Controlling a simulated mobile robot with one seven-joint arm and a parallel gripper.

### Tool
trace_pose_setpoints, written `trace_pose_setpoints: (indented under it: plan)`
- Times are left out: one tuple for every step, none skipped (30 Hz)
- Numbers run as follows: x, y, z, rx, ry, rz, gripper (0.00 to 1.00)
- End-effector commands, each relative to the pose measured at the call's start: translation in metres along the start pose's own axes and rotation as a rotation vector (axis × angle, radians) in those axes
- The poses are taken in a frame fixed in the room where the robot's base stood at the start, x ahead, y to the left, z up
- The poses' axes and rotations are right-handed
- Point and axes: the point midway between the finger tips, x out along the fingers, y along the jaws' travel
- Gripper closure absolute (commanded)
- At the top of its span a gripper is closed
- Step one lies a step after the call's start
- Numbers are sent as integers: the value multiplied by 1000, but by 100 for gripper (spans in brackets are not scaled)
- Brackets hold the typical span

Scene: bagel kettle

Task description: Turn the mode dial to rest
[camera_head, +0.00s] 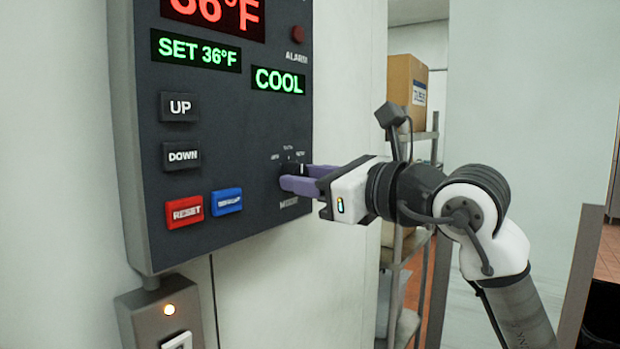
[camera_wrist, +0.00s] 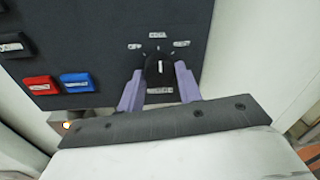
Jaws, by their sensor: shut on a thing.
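The mode dial (camera_wrist: 159,70) is a black knob at the lower right of a dark control panel (camera_head: 240,130). Small labels ring its top, too small to read surely, and a white pointer mark shows on its face, pointing roughly up in the wrist view. My gripper (camera_head: 285,178) reaches in from the right, and its purple fingers are shut on the dial, one on each side, as the wrist view (camera_wrist: 159,88) also shows. In the head view the fingers hide part of the dial. A green display (camera_head: 278,80) above reads COOL.
UP (camera_head: 179,107), DOWN (camera_head: 181,156), red RESET (camera_head: 184,212) and blue (camera_head: 227,201) buttons lie left of the dial. A grey box (camera_head: 165,310) with a lit orange lamp is below the panel. A shelf with a cardboard box (camera_head: 407,85) stands behind my arm.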

Motion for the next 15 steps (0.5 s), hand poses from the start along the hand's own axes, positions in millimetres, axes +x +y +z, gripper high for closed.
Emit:
trace_pose_setpoints:
  plan:
    - [0,0,0,1,0,-1,88]
    - [0,0,0,3,0,-1,88]
    - [0,0,0,8,1,-1,88]
    - [0,0,0,12,1,-1,88]
    - [0,0,0,17,2,-1,88]
    - [0,0,0,27,3,-1,88]
    - [0,0,0,36,3,-1,88]
    - [0,0,0,48,4,-1,88]
    - [0,0,-1,65,6,-1,88]
    - [0,0,-1,81,7,-1,88]
    - [0,0,-1,97,9,-1,88]
    - [0,0,-1,123,11,0,88]
    - [0,0,-1,143,12,-1,88]
    - [0,0,-1,164,14,-1,88]
    - [0,0,-1,195,15,-1,88]
